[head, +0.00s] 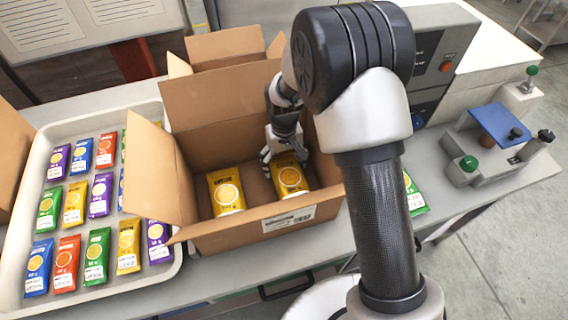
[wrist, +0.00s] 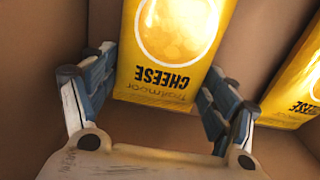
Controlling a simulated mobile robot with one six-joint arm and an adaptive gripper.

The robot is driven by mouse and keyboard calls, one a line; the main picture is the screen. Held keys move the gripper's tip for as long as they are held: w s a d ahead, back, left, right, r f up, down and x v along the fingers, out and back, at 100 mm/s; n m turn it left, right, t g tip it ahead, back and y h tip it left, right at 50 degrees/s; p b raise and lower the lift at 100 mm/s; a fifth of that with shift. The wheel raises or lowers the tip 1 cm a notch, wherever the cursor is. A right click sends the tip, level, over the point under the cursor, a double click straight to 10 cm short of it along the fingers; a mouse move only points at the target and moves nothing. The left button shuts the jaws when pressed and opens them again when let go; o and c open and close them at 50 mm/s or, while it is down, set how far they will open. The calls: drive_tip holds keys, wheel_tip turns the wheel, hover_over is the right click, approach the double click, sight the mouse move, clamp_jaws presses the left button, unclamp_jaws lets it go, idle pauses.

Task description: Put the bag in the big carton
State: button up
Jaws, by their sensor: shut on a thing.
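The big open carton (head: 255,238) stands on the bench with its flaps folded out. My gripper (head: 285,160) reaches down inside it. It is shut on a yellow cheese bag (head: 290,179) in the right part of the carton. In the wrist view the same bag (wrist: 165,50) is upside down in the picture, between the two fingers (wrist: 155,98). A second yellow bag (head: 226,191) lies in the carton to the left, apart from the held one; it also shows at the right edge of the wrist view (wrist: 295,88). Whether the held bag touches the carton floor I cannot tell.
A pale tray (head: 20,296) with rows of coloured bags is left of the carton. A green bag (head: 413,194) lies to the right, partly behind my arm. Another carton (head: 222,47) is behind.

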drive_tip(key=shift+f, duration=0.15)
drive_tip(key=o, duration=1.2)
drive_tip(key=shift+c, duration=0.2)
wheel_tip(320, 180, up, 12)
drive_tip(key=p, duration=0.4)
drive_tip(key=shift+r, duration=0.25)
